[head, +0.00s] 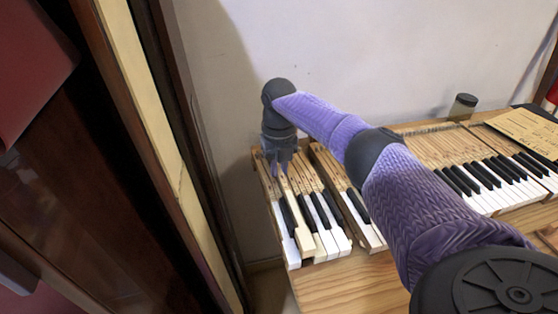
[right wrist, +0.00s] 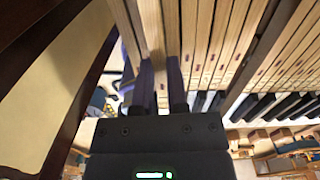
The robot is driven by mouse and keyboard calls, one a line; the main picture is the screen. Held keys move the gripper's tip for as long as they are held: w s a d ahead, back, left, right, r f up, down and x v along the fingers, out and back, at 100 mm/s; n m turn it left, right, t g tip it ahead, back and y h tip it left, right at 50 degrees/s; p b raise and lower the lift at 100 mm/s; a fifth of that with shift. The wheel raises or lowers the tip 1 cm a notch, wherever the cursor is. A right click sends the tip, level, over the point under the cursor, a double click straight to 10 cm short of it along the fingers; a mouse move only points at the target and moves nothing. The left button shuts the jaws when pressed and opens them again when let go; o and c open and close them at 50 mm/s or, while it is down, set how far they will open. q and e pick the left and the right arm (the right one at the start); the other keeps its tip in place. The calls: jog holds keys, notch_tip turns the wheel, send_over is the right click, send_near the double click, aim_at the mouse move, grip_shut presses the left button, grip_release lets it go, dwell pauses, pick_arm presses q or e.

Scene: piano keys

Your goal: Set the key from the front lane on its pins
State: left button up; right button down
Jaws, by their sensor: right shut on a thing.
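My right gripper (head: 281,172) points down over the back part of the left key section (head: 262,172). It is shut on a pale wooden key (head: 296,210), whose cream front end sits among the white and black keys and looks slightly raised above them. In the right wrist view, the two dark fingers (right wrist: 160,92) hold the key's wooden stick (right wrist: 154,35) between them, beside the row of other sticks. Whether its holes meet the pins is hidden. My left gripper is not in view.
A second key section (head: 345,190) stands just right, with a gap between. A long keyboard (head: 505,175) lies further right, with a jar (head: 463,106) behind it. A dark wooden frame (head: 180,120) rises close on the left. Bare table (head: 345,285) shows in front.

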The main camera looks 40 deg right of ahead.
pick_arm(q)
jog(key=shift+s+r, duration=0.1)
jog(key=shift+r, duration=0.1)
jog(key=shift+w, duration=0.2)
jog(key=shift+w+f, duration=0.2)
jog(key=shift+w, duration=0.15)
pick_arm(e)
jog(key=shift+f, duration=0.2)
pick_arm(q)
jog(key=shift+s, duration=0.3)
pick_arm(e)
jog(key=shift+f, duration=0.25)
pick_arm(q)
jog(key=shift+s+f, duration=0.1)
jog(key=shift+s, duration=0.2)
pick_arm(e)
jog(key=shift+f, duration=0.2)
jog(key=c, duration=1)
grip_release()
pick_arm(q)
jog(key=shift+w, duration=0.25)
